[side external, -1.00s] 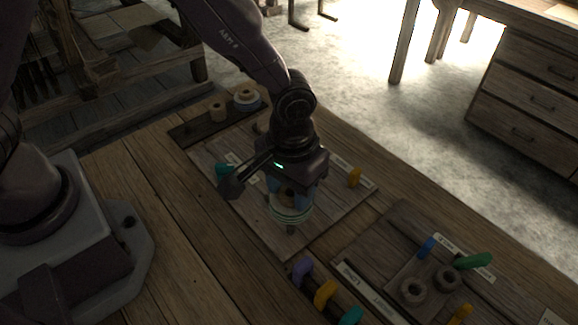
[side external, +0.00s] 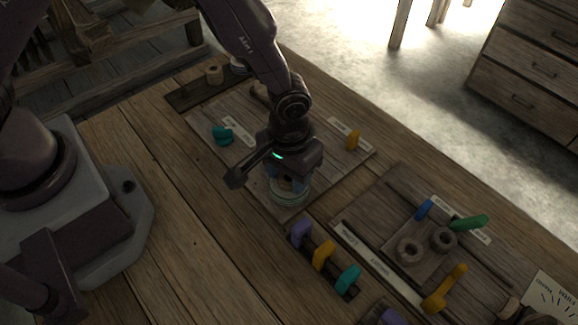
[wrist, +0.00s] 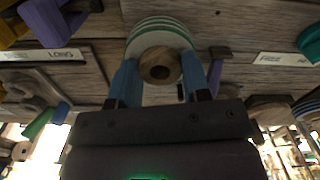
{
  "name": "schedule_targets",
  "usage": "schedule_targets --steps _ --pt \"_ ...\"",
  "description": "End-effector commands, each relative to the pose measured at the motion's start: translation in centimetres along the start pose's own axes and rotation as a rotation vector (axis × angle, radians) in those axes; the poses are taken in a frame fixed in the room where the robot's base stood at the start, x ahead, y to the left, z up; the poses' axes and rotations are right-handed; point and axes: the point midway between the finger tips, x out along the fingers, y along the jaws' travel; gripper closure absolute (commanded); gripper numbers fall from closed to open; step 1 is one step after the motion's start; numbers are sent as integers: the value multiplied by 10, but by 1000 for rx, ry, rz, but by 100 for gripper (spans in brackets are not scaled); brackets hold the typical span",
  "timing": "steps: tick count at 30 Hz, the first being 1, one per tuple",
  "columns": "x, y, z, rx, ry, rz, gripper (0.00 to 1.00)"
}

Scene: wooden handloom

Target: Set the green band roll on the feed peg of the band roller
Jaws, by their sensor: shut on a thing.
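The green band roll (side external: 290,193), a pale ring with green stripes and a wooden core, is held upright between the blue fingertips of my gripper (side external: 289,180). In the wrist view, the roll (wrist: 160,32) sits between the two blue fingers (wrist: 168,82), with its core hole facing the camera. In the side view, the roll is low over the front corner of the band roller's board (side external: 252,192). The feed peg is hidden behind or inside the roll. I cannot tell whether the roll touches the board.
Purple, yellow (side external: 323,255) and teal handles line a rail in front. A second board (side external: 385,205) to the right carries two grey rings and levers.

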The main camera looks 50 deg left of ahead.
Motion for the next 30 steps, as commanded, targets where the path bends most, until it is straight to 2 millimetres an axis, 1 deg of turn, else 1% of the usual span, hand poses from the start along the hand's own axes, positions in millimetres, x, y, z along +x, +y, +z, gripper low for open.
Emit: schedule_targets --steps 17,30 --pt "0 0 1 0 0 0 72" --pt "10 0 1 0 0 0 72"
